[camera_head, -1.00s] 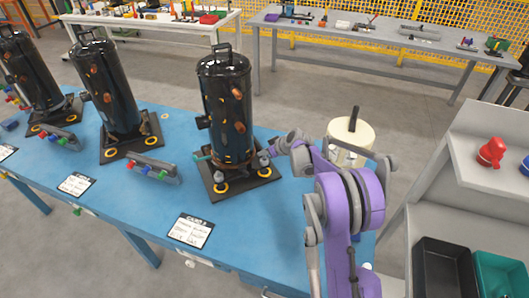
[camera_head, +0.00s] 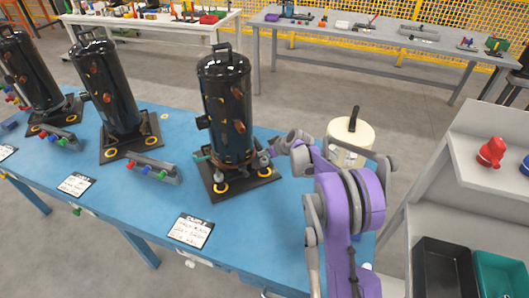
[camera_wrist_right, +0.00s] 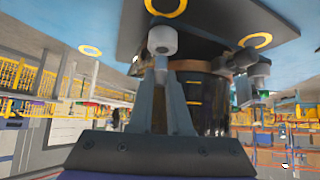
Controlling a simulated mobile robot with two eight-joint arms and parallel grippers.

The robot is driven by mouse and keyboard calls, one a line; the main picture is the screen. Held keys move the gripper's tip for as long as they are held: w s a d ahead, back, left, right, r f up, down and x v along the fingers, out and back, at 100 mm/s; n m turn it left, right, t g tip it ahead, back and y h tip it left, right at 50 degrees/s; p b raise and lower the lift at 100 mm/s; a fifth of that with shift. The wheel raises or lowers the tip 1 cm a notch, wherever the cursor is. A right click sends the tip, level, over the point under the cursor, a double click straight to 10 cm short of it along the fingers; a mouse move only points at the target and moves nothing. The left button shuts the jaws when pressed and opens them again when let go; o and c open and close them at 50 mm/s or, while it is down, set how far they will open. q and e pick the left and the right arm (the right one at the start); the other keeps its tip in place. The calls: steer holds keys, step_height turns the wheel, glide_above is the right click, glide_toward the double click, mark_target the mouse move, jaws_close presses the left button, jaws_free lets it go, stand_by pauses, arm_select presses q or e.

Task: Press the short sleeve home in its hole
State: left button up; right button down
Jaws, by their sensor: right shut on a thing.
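The black compressor (camera_head: 228,110) stands upright on its dark base plate (camera_head: 240,193), which has yellow rings near its corners. My right gripper (camera_head: 267,156) reaches in from the right, at the right side of the compressor's foot. In the right wrist view, which shows the scene upside down, its fingers (camera_wrist_right: 162,62) are shut on a short grey-white sleeve (camera_wrist_right: 163,40). The sleeve lies close to the plate and a yellow ring (camera_wrist_right: 166,6). I cannot tell whether it is inside a hole. My left gripper is not in view.
Two more black compressors (camera_head: 103,85) stand to the left on the blue table (camera_head: 140,205). A cream canister (camera_head: 350,135) stands behind my right arm. A card (camera_head: 190,231) lies in front. A grey shelf with black and green bins (camera_head: 447,270) is at right.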

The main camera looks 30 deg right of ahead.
steer(key=shift+f+b, duration=0.55)
steer(key=shift+f, duration=0.3)
steer(key=c, duration=0.8)
jaws_free()
steer(key=v, duration=1.1)
steer(key=shift+w, duration=0.1)
